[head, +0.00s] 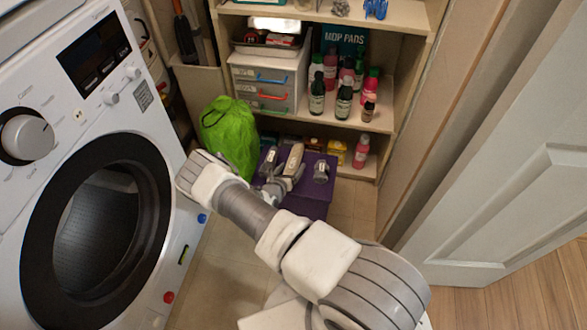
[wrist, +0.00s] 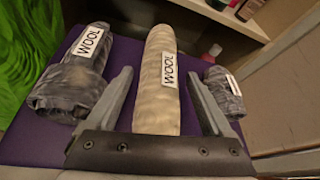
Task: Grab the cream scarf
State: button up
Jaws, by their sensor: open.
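The cream scarf (wrist: 156,88) is a long rolled bundle with a white WOOL label. It lies on a purple surface between two grey rolled scarves. In the head view the cream scarf (head: 293,160) is on top of the purple box (head: 313,201). My gripper (wrist: 158,85) is open, with one finger on each side of the cream scarf and visible gaps to it. The scarf's near end is hidden behind the gripper's dark palm bar. In the head view my gripper (head: 276,182) is partly hidden by my arm.
A grey scarf (wrist: 78,80) lies left of the left finger and a smaller grey one (wrist: 224,92) right of the right finger. A green bag (head: 230,137) stands left of the box. Shelves with bottles (head: 344,98) rise behind; a washing machine (head: 95,215) is at left.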

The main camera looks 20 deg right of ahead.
jog(key=shift+w+d+f, duration=0.15)
jog(key=shift+w+d, duration=0.1)
jog(key=shift+w, duration=0.1)
jog(key=c, duration=1.3)
jog(key=shift+o, duration=0.2)
